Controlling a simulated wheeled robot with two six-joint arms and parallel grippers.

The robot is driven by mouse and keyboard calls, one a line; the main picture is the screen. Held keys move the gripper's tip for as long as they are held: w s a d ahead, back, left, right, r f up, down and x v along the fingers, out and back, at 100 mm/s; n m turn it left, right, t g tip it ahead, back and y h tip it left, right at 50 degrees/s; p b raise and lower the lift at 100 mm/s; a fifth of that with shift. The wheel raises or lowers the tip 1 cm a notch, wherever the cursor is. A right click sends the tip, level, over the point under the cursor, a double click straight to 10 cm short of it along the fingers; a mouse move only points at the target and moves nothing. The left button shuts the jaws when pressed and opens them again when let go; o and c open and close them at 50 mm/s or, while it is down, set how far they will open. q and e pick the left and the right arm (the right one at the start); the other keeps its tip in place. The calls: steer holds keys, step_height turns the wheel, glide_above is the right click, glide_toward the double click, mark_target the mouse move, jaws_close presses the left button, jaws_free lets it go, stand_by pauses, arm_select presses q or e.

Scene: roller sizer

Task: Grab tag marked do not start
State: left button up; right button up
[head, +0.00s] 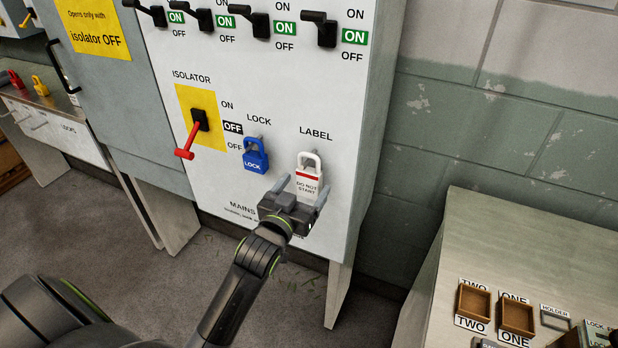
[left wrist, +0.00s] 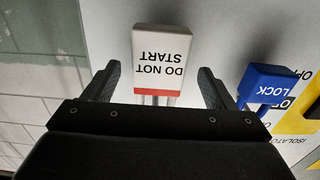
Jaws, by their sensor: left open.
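The "do not start" tag (head: 309,178) is a white padlock-shaped label with a red band. It hangs under the word LABEL on the white panel. In the left wrist view the tag (left wrist: 160,60) appears upside down, between my two fingers and a little beyond them. My left gripper (head: 303,192) is open just below and in front of the tag in the head view. In the left wrist view the left gripper's fingers (left wrist: 158,85) stand apart with a gap on each side of the tag. My right gripper is not seen.
A blue lock (head: 255,156) hangs just left of the tag and also shows in the left wrist view (left wrist: 268,85). A red isolator handle (head: 190,140) is further left. Several black switches line the panel's top. A bench (head: 470,240) with brown trays stands at right.

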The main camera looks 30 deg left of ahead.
mark_target(307, 184)
arm_select(q)
steer(key=w, duration=0.3)
steer(key=shift+w+f, duration=0.1)
steer(key=c, duration=1.1)
